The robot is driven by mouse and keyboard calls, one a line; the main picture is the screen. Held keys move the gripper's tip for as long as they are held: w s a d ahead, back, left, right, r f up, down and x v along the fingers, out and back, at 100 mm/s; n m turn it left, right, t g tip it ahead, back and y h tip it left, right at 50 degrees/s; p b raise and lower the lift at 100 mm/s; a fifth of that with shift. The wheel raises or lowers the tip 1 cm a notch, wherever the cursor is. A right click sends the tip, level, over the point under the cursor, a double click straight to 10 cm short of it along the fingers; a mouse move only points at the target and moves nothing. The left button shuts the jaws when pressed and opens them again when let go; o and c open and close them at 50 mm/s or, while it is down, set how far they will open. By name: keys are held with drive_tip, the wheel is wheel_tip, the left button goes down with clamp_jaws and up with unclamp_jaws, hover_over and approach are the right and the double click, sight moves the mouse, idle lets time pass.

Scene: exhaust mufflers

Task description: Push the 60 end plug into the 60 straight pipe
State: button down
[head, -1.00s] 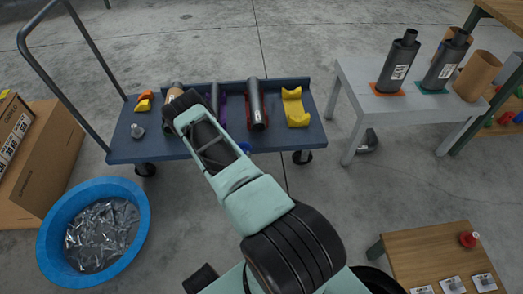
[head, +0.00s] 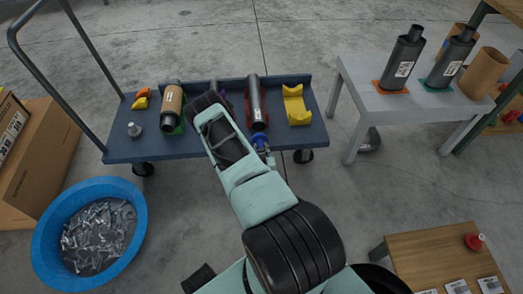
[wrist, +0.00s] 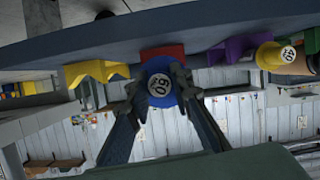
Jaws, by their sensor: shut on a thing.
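The blue end plug (head: 260,140), marked 60, faces me in the wrist view (wrist: 160,86). My gripper (head: 262,149) is shut on it, with one finger on each side in the wrist view (wrist: 160,96). The dark straight pipe (head: 254,98) lies in a red cradle (wrist: 162,52) on the cart. The plug is at the pipe's near end and looks in line with it. I cannot tell how far, if at all, it is inside, because the plug hides the pipe's mouth.
The blue cart (head: 314,128) also carries a yellow cradle (head: 296,104) right of the pipe and a cardboard-wrapped part (head: 171,98) at left. A yellow 40 plug (wrist: 284,54) sits by a purple cradle (wrist: 228,48). A blue tub (head: 47,215) stands at front left.

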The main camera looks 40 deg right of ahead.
sight(261, 140)
drive_tip(key=shift+w+d+f+b, duration=0.1)
drive_tip(key=shift+w+d+b, duration=0.3)
drive_tip(key=shift+w+d, duration=0.5)
drive_tip(key=shift+w+d+f+b, duration=0.1)
drive_tip(key=shift+w+d+b, duration=0.4)
drive_tip(key=shift+w, duration=0.55)
drive_tip(key=shift+w+d, duration=0.45)
drive_tip(key=shift+w, duration=0.25)
idle(0.5)
drive_tip(key=shift+w+d, duration=0.2)
drive_tip(key=shift+w, duration=0.1)
drive_tip(key=shift+w+d, duration=0.1)
drive_tip(key=shift+w, duration=0.05)
drive_tip(key=c, duration=1.7)
unclamp_jaws()
drive_tip(key=shift+o, duration=0.2)
